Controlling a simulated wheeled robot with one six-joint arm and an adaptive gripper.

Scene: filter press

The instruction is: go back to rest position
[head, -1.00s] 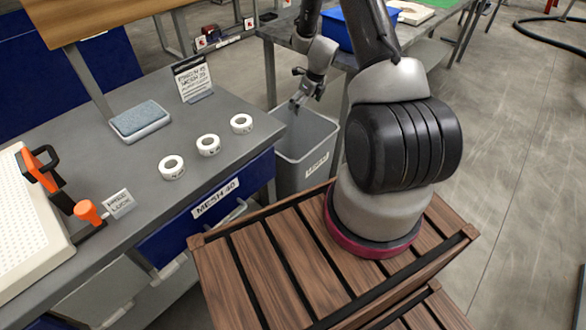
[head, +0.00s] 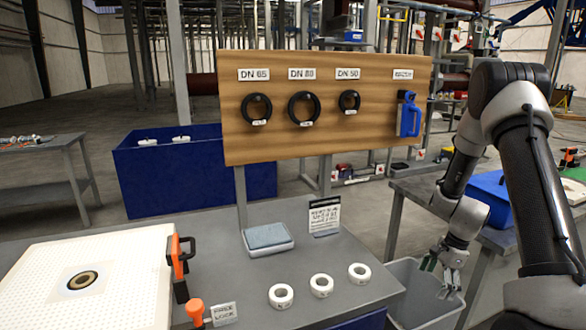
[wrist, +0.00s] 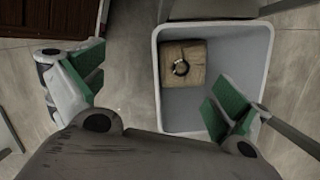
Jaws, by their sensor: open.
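My gripper (head: 441,268) hangs over the grey bin (head: 424,302) at the right end of the workbench in the head view. In the wrist view my gripper (wrist: 155,95) is open, its two green-padded fingers wide apart with nothing between them. The grey bin (wrist: 262,75) lies below, and the right finger overlaps its opening. Inside the bin is a brown square piece (wrist: 184,82) with a dark ring on it. My arm comes down from the right side of the head view.
The grey bench holds three white rolls (head: 321,285), a grey-blue pad (head: 268,238), a sign (head: 324,216) and a white perforated plate (head: 95,285). Behind stands a wooden board (head: 325,135) with black rings and a blue tool (head: 409,118). A blue box (head: 492,197) sits on the right table.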

